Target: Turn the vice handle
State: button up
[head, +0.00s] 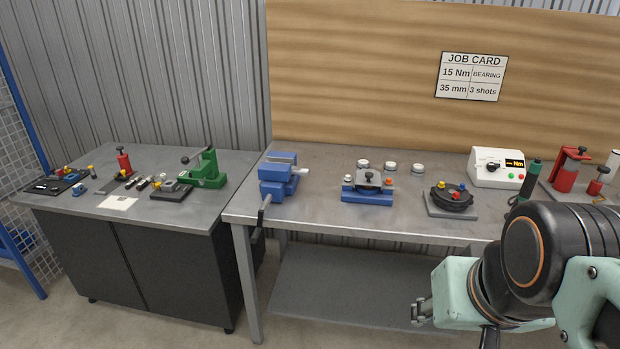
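The blue vice (278,176) stands at the left front corner of the right-hand workbench. Its dark handle (262,214) hangs down in front of the bench edge, tilted slightly. A light, pale piece (300,171) shows at the right side of the vice jaws; I cannot tell whether it is clamped. My gripper (418,311) is at the lower right, in front of the bench and below its top, well to the right of the handle and apart from it. Its fingers are small and partly hidden, so I cannot tell whether they are open.
A blue fixture (368,187), a black round fixture (452,198) and a white meter box (497,168) stand on the workbench (325,211). A left cabinet (180,262) holds a green press (207,170) and small parts. The space before the handle looks free.

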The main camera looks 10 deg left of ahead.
aim_at(258, 231)
jog(key=j+z, duration=0.15)
jog(key=j, duration=0.45)
jog(key=k+j+z, duration=0.1)
jog(key=j, duration=0.5)
jog(key=k+j+z, duration=0.15)
jog(key=j, duration=0.45)
jog(key=k+j+z, duration=0.15)
jog(key=j, duration=0.45)
jog(key=k+j+z, duration=0.1)
jog(key=j, duration=0.45)
jog(key=k+j+z, duration=0.15)
jog(key=j, duration=0.4)
jog(key=k+j+z, duration=0.15)
jog(key=j, duration=0.4)
jog(key=k+j+z, duration=0.1)
jog(key=k+j, duration=0.2)
jog(key=j, duration=0.2)
